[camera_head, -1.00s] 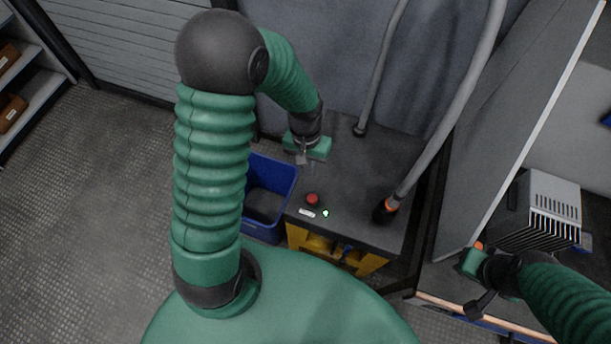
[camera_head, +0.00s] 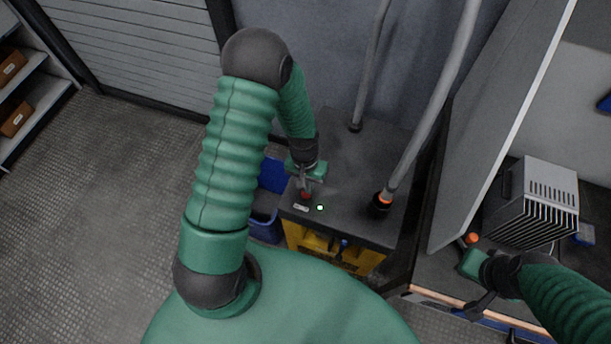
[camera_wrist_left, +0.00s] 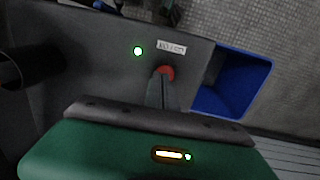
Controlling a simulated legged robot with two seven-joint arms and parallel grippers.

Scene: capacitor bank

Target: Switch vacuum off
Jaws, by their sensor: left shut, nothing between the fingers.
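The vacuum unit is a dark-topped box (camera_head: 345,165) with yellow lower parts. On its top near the front is a red button (camera_head: 305,196), which also shows in the left wrist view (camera_wrist_left: 168,71). A lit green indicator (camera_head: 320,208) sits beside it, bright in the left wrist view (camera_wrist_left: 138,51). A white label (camera_wrist_left: 172,47) lies near both. My left gripper (camera_head: 305,187) is shut and empty, its fingertips at the red button and partly covering it. I cannot tell whether they touch it. My right gripper (camera_head: 472,247) is at the bench on the right; its fingers are unclear.
Two grey hoses (camera_head: 430,110) rise from the unit's top. A blue bin (camera_wrist_left: 232,85) stands beside it. A grey panel (camera_head: 490,140) and a finned metal box (camera_head: 535,205) are at the right. An orange knob-like part (camera_head: 472,238) is by my right gripper.

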